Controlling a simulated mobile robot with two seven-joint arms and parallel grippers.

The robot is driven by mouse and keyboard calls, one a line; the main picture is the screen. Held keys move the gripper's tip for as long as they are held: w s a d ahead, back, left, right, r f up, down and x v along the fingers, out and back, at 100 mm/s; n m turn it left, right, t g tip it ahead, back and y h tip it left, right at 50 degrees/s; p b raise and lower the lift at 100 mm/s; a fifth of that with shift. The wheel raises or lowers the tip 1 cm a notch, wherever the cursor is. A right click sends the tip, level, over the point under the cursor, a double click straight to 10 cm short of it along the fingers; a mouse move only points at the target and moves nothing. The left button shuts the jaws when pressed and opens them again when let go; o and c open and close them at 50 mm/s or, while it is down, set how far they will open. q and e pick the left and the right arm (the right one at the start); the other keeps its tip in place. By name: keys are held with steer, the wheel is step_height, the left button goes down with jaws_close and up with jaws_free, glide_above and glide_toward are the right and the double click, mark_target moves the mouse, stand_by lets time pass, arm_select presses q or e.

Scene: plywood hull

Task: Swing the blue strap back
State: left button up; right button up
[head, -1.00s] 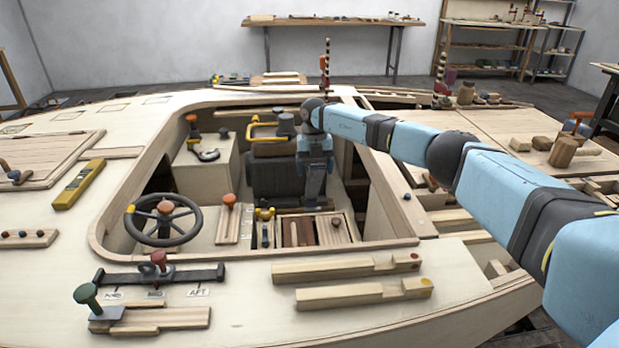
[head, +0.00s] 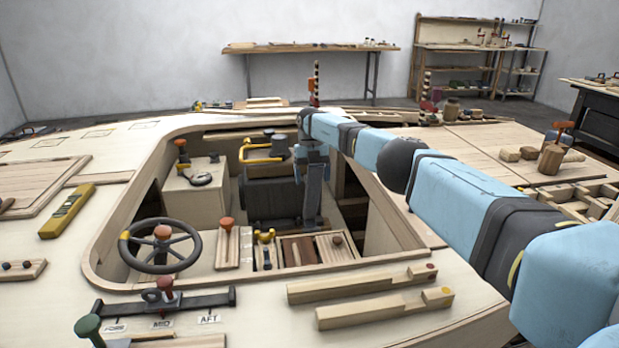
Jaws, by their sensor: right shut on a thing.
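My right gripper (head: 312,222) reaches down from the wrist into the cockpit opening, just right of the dark seat (head: 270,200). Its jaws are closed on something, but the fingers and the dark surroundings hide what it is. I cannot make out a blue strap clearly anywhere in the head view. The seat has a yellow rail (head: 262,154) at its upper left. My left gripper is not in view.
The cockpit's wooden rim (head: 105,240) surrounds the gripper. A steering wheel (head: 196,240) and a divided tray (head: 346,258) are nearer me. A sliding lever bar (head: 205,301) and two wooden bars (head: 350,287) lie on the front deck.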

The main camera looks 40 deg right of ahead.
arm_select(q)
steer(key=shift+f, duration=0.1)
arm_select(e)
steer(key=shift+w+d+r, duration=0.1)
steer(key=shift+w+d, duration=0.05)
steer(key=o, duration=1.1)
steer(key=shift+w, duration=0.1)
steer(key=shift+o, duration=0.4)
steer(key=shift+w+f, duration=0.2)
steer(key=shift+f, duration=0.2)
steer(key=shift+s+r, duration=0.1)
steer(key=shift+r, duration=0.35)
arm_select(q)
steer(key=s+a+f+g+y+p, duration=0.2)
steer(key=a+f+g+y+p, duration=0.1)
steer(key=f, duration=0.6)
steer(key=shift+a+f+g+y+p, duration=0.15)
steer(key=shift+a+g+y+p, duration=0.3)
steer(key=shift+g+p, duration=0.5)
arm_select(e)
step_height(320, 180, up, 19)
